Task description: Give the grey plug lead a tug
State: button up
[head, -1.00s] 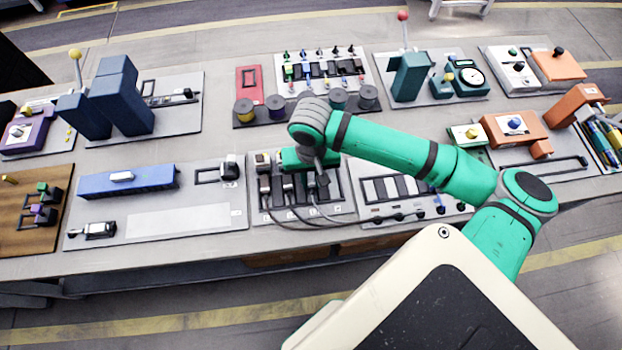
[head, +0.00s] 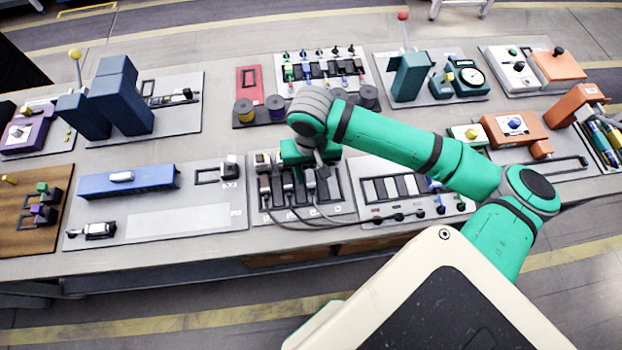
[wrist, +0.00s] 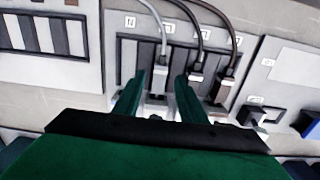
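The grey plug (wrist: 156,84) with its light grey lead (wrist: 163,28) is in the wrist view, set in a slotted socket board. The lead runs from the plug toward the top edge. My gripper (wrist: 159,88) is open, with one green finger on each side of the plug and visible gaps between. In the head view my gripper is over the socket board (head: 345,208), and its fingers are mostly hidden. The grey plug (head: 310,181) is the rightmost of the plugs there. Its lead (head: 326,214) curves toward the table's front.
Two darker plugs (wrist: 196,77) (wrist: 222,89) with their own leads stand close to my right finger in the wrist view. A panel of grey slots (head: 395,187) lies right of the socket board. A blue bar (head: 130,181) on a plate lies left.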

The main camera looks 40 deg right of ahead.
aim_at(311, 181)
jog(key=shift+r, duration=2)
